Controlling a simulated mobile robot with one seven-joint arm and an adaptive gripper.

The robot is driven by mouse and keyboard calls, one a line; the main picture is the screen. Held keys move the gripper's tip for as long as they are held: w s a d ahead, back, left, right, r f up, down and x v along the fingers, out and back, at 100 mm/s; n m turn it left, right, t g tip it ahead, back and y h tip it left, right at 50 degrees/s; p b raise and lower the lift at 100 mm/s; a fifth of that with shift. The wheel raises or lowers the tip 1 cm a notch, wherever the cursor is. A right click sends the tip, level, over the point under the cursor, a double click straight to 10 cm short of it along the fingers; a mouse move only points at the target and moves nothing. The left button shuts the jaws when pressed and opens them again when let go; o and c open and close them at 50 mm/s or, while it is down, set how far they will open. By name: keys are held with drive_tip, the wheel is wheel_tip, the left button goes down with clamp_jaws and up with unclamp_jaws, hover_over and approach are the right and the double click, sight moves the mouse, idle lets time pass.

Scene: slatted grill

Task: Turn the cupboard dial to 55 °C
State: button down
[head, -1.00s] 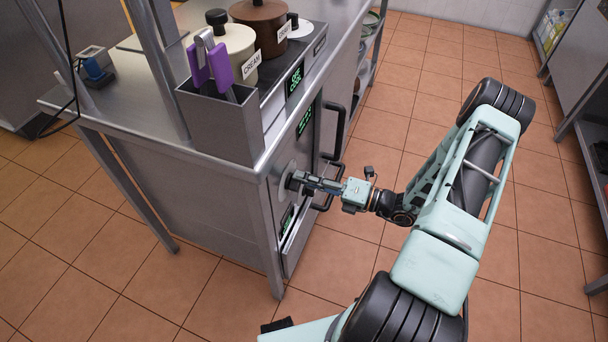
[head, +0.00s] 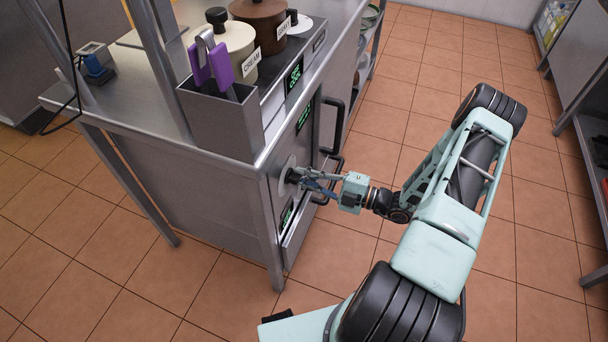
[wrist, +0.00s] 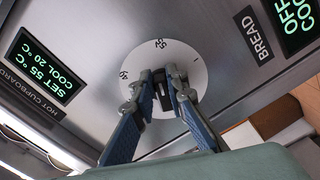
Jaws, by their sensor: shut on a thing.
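The dial is a white disc (wrist: 196,62) with a dark knob (wrist: 163,92) at its middle, on the steel front. In the wrist view a "55" mark stands at the top of the disc, and another number at its left is hard to read. The HOT CUPBOARD display (wrist: 42,65) reads SET 55 °C, COOL 20 °C in green. My gripper (wrist: 166,88) is shut on the knob, one finger on each side. In the head view the dial (head: 286,167) is partly hidden by my gripper (head: 297,177).
A second display (wrist: 298,22) labelled BREAD reads OFF, COOL. A steel holder (head: 220,122) with purple-handled tongs and several lidded pots stand on the counter above. The tiled floor at right is open.

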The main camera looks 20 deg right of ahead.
drive_tip(key=shift+f+m, duration=0.15)
drive_tip(key=shift+m, duration=0.35)
drive_tip(key=c, duration=1.9)
unclamp_jaws()
drive_tip(key=shift+c, duration=0.2)
drive_tip(key=v, duration=1.2)
